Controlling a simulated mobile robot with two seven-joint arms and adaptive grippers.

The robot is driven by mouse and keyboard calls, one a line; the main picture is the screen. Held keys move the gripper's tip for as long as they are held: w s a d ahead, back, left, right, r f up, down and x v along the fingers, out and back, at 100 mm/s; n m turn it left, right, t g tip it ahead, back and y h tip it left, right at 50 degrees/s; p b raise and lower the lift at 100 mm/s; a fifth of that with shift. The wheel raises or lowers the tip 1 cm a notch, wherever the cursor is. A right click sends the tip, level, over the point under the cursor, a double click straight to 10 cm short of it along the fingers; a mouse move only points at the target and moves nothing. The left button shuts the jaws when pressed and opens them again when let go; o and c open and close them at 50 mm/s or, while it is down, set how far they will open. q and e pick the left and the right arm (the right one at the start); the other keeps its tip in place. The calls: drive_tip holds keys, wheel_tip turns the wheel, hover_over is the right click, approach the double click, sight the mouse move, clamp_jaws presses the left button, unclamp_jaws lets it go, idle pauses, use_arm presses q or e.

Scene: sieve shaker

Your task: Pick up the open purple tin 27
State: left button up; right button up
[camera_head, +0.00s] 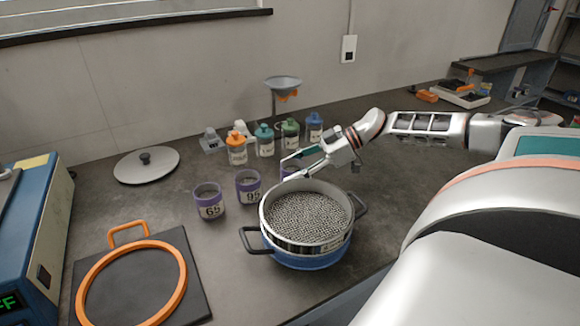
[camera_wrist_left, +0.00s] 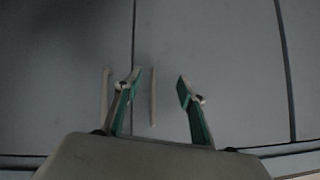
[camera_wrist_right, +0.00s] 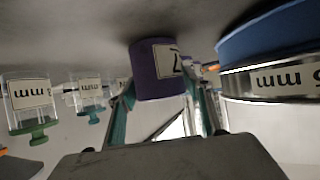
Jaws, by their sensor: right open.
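A purple tin (camera_head: 290,170) stands behind the steel sieve in the head view, mostly hidden by my right gripper (camera_head: 302,164). In the right wrist view, which is upside down, the purple tin (camera_wrist_right: 157,85) shows large, with a white label starting with what looks like a 2. My right gripper (camera_wrist_right: 165,100) is open, with its fingers on either side of the tin's far part; I cannot tell whether they touch it.
The steel sieve full of beads (camera_head: 307,218) stands close to the tin. Purple tins 65 (camera_head: 209,201) and 95 (camera_head: 249,187) stand left. Several bottles (camera_head: 265,140) and a funnel stand (camera_head: 283,84) are behind. A lid (camera_head: 146,166) lies left.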

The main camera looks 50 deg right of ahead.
drive_tip(key=w+a+f, duration=0.1)
drive_tip(key=a+f+b, duration=0.1)
drive_tip(key=shift+w+f+b, duration=0.3)
drive_tip(key=shift+w+f, duration=0.05)
drive_tip(key=shift+w+a+f+b, duration=0.1)
drive_tip(key=shift+w+a+b, duration=0.3)
drive_tip(key=shift+w+a, duration=0.2)
drive_tip(key=shift+c, duration=1.2)
use_arm(q)
drive_tip(key=shift+w+d+f, duration=0.2)
drive_tip(key=shift+d+f, duration=0.05)
drive_tip(key=shift+d, duration=0.2)
use_arm(e)
drive_tip(key=c, duration=1.1)
drive_tip(key=shift+c, duration=0.2)
